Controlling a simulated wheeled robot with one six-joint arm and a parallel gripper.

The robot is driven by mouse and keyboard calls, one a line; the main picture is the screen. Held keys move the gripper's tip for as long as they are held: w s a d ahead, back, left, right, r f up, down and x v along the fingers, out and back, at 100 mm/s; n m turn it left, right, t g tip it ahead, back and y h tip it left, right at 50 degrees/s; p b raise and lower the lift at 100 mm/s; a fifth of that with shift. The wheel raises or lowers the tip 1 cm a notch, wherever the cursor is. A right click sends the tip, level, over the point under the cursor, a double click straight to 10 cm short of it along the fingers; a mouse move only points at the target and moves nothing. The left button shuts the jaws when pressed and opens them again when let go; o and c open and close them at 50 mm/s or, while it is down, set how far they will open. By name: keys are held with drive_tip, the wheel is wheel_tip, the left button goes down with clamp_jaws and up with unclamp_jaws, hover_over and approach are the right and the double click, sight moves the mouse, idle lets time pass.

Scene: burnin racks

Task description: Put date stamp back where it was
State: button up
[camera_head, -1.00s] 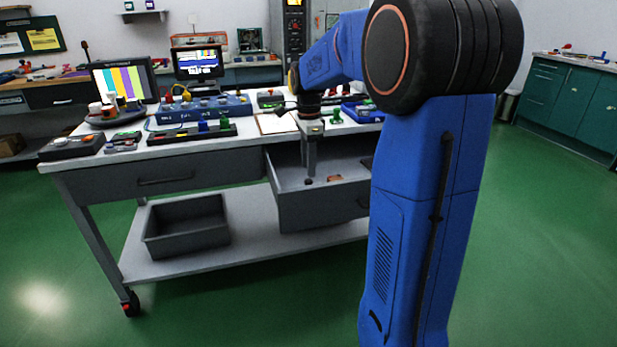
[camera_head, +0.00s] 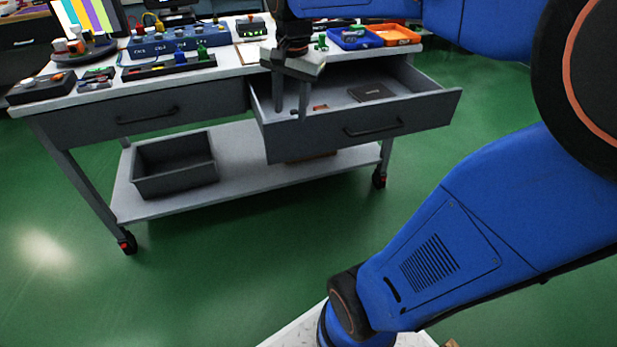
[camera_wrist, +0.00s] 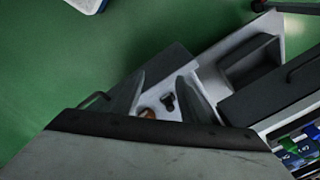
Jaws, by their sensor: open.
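My gripper (camera_head: 290,114) is open and empty, pointing down over the left part of the open drawer (camera_head: 362,128). In the wrist view its two fingers (camera_wrist: 163,88) stand apart on either side of a small black knobbed object (camera_wrist: 168,102) on the drawer floor. This may be the date stamp; I cannot tell for sure.
A dark flat item (camera_head: 371,92) lies at the drawer's right. The bench top holds a blue connector box (camera_head: 178,42), a black strip with coloured plugs (camera_head: 165,68), and blue (camera_head: 352,38) and orange (camera_head: 398,35) trays. A grey bin (camera_head: 175,170) stands on the lower shelf.

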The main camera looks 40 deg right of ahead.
drive_tip(key=s+a+f+n+t, duration=0.1)
drive_tip(key=s+a+f+n, duration=0.2)
drive_tip(key=s+n, duration=0.3)
drive_tip(key=s+a+f+n+t, duration=0.1)
drive_tip(key=s+a+f+n, duration=0.2)
drive_tip(key=s, duration=0.7)
drive_tip(key=shift+s+a+f+n+t, duration=0.2)
drive_tip(key=shift+s+f+n+t, duration=0.2)
drive_tip(key=shift+f+n, duration=0.9)
drive_tip(key=shift+r, duration=0.3)
